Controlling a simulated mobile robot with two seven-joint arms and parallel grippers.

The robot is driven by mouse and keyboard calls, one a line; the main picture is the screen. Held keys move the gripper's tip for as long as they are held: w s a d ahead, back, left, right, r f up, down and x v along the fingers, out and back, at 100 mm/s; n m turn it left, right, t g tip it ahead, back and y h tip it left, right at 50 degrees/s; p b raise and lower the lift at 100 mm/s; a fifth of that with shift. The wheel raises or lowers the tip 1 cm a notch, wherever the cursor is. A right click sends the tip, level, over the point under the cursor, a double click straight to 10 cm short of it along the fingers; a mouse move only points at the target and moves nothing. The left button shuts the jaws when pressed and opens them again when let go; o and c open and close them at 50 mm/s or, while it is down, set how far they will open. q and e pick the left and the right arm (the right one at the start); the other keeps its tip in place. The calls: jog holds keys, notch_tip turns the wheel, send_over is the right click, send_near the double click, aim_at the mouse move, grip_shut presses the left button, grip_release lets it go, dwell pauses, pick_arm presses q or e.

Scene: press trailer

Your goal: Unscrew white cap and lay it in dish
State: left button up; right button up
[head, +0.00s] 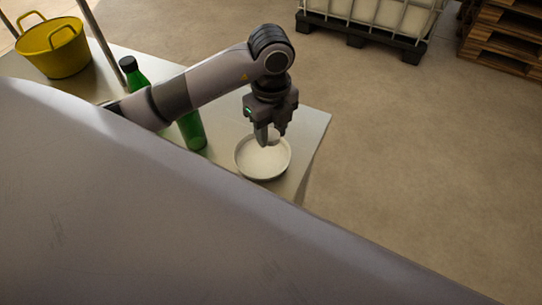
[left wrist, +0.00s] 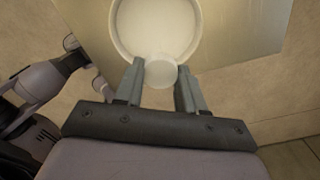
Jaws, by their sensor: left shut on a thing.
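My left gripper (head: 267,138) is over the pale round dish (head: 240,168) near the table's right end. In the left wrist view, my left gripper (left wrist: 160,82) is shut on the white cap (left wrist: 161,71), a small pale disc between its fingertips. The cap overlaps the near rim of the dish (left wrist: 118,35) in that view; I cannot tell whether they touch. In the head view the fingers hide the cap or blend with it.
A green bottle with a dark top (head: 136,76) stands behind my left arm, which hides its middle. A yellow basket (head: 54,48) is at the far left. A large grey surface fills the foreground. The table (head: 307,125) ends just right of the dish.

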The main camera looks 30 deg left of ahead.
aim_at(271, 162)
pick_arm(q)
notch_tip(271, 162, down, 8)
jog(key=shift+f+b, duration=0.25)
jog(key=shift+b, duration=0.35)
jog(key=shift+f, duration=0.15)
jog(key=o, duration=0.9)
